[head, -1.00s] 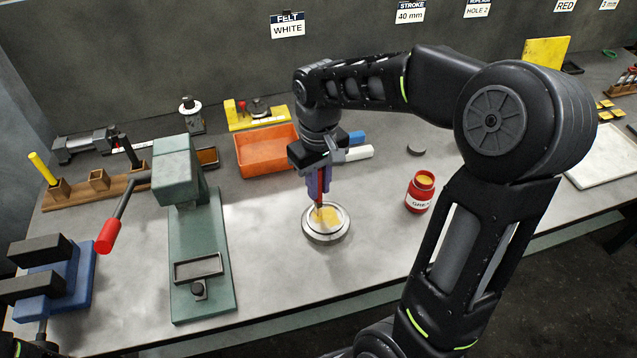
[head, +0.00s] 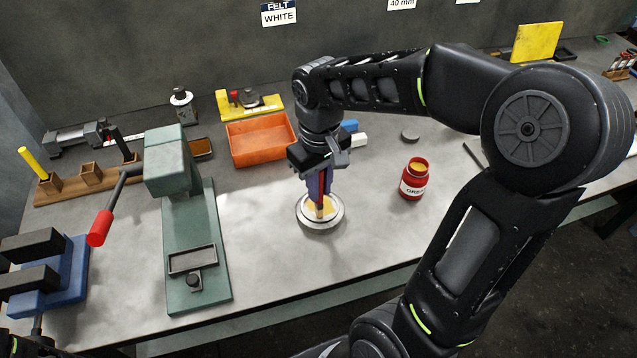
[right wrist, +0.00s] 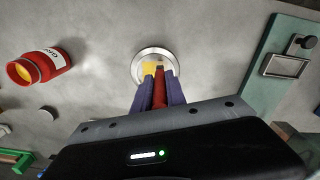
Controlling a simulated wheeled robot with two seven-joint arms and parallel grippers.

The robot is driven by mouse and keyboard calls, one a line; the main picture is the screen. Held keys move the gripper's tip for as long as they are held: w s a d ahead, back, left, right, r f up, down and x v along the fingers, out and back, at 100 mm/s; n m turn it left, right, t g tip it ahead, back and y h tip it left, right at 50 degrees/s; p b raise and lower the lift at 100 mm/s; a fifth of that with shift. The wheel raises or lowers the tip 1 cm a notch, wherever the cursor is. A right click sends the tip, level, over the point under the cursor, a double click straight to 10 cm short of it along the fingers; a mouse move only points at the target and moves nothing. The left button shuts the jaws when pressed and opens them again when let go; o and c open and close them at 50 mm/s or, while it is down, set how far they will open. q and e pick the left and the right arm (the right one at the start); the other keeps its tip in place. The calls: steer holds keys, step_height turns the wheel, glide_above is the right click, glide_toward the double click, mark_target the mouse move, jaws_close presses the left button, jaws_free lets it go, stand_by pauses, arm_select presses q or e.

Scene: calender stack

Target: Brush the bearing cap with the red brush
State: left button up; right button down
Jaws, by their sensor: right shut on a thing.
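The bearing cap (head: 302,221) is a round, pale metal disc lying flat on the bench, with yellow grease on its top. My right gripper (head: 319,188) points down over it, with purple-blue fingers shut on the red brush (head: 321,198). The brush is upright and its pale bristles are at the greased top of the cap; exact contact is hard to tell. In the right wrist view, the red brush (right wrist: 159,88) sits between the two fingers, and the cap's rim (right wrist: 139,60) shows beyond them. My left gripper does not show.
A red grease jar (head: 414,181) stands open to the right of the cap. A green press (head: 205,265) with a red-tipped lever stands left, near a blue vise (head: 66,283). An orange bin (head: 261,149) is behind. Bare bench lies between press and cap.

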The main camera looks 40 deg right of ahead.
steer(key=shift+w+d+f+p, duration=0.15)
steer(key=shift+w+d, duration=0.1)
steer(key=shift+w, duration=0.7)
steer(key=shift+w+d+r+p, duration=0.15)
steer(key=shift+w+d, duration=0.1)
steer(key=shift+w, duration=0.65)
steer(key=shift+s+f, duration=0.1)
steer(key=shift+s, duration=0.05)
steer(key=shift+s+a+b, duration=0.15)
steer(key=shift+s+a, duration=0.1)
steer(key=shift+s, duration=0.65)
steer(key=shift+s+a+b, duration=0.15)
steer(key=shift+s+a, duration=0.1)
steer(key=shift+s, duration=0.6)
steer(key=w, duration=0.2)
steer(key=w+d, duration=0.1)
steer(key=shift+w+p, duration=0.4)
